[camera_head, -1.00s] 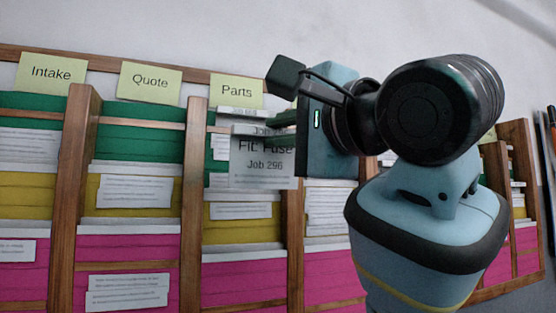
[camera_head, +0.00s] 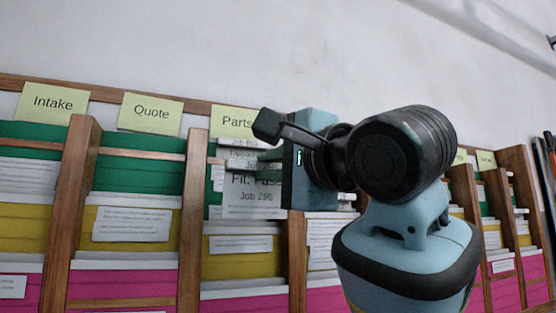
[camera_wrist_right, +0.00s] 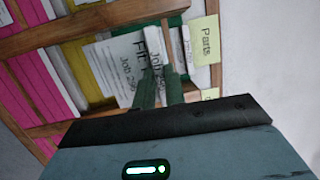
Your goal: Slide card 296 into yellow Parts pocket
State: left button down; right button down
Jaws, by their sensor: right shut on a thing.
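Card 296 (camera_head: 252,198), a white card reading "Fit Fuse, Job 296", hangs upright in front of the Parts column in the head view. It also shows in the right wrist view (camera_wrist_right: 119,72). My right gripper (camera_head: 272,155) is shut on its upper part; its green fingers (camera_wrist_right: 159,88) show in the wrist view. The yellow Parts pocket (camera_head: 241,261) is below the card, with a white slip on its front. The card's lower edge appears near that pocket's top; I cannot tell whether it is inside. My left gripper is not in view.
The Parts label (camera_head: 233,122) is above the column, with other job cards behind the fingers. Wooden dividers (camera_head: 193,210) stand on both sides. The Quote column (camera_head: 139,170) is to the left. Pink pockets (camera_head: 243,304) lie below. My right arm hides columns to the right.

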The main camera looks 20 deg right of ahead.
aim_at(268, 210)
jog(key=shift+w+a+f, duration=0.1)
jog(key=shift+w+f, duration=0.05)
jog(key=shift+w, duration=1.9)
jog(key=shift+w+a+f, duration=0.1)
jog(key=shift+w+f, duration=0.05)
jog(key=shift+w, duration=1.85)
jog(key=shift+f, duration=0.15)
jog(key=shift+f, duration=2.2)
jog(key=c, duration=1.4)
grip_release()
jog(key=shift+v, duration=4)
